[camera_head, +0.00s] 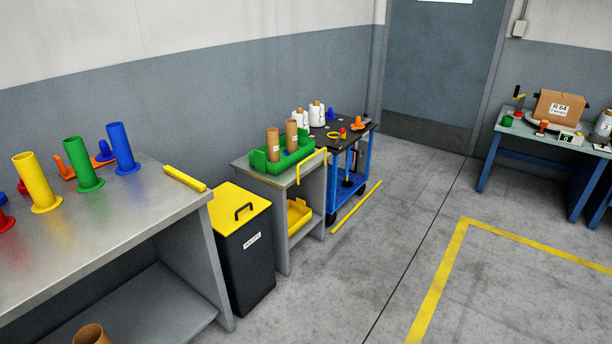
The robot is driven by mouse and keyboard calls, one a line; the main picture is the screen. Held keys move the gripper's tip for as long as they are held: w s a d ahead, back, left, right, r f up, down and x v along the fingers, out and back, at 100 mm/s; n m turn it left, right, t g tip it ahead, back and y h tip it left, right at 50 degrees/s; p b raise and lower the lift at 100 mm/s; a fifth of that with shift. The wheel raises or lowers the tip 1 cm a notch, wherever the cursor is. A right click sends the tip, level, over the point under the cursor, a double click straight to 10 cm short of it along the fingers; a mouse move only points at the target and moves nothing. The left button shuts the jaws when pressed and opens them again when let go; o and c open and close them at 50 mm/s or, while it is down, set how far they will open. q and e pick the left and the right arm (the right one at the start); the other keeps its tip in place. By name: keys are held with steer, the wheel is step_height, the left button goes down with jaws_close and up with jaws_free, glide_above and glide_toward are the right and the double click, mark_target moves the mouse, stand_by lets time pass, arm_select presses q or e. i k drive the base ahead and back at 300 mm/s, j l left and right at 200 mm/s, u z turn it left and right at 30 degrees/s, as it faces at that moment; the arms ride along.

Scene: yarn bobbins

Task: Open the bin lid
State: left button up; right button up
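A dark bin (247,272) stands on the floor between a grey workbench and a smaller grey table. Its yellow lid (232,207) lies shut on top, with a black handle (244,210) near the front right edge. A white label (251,240) is on the bin's front. Neither of my grippers shows in the head view.
The grey workbench (140,215) at the left carries coloured posts and a yellow bar (185,178). The smaller table (250,168) holds a green tray (258,160) with brown tubes. A blue cart (345,175) stands behind. Open floor (350,270) lies right of the bin.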

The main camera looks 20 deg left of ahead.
mark_target(232, 207)
steer(key=i+u, duration=0.1)
steer(key=i, duration=0.4)
steer(key=i+l+u, duration=0.1)
steer(key=i, duration=0.4)
steer(key=i+l+u, duration=0.15)
steer(key=i, duration=0.35)
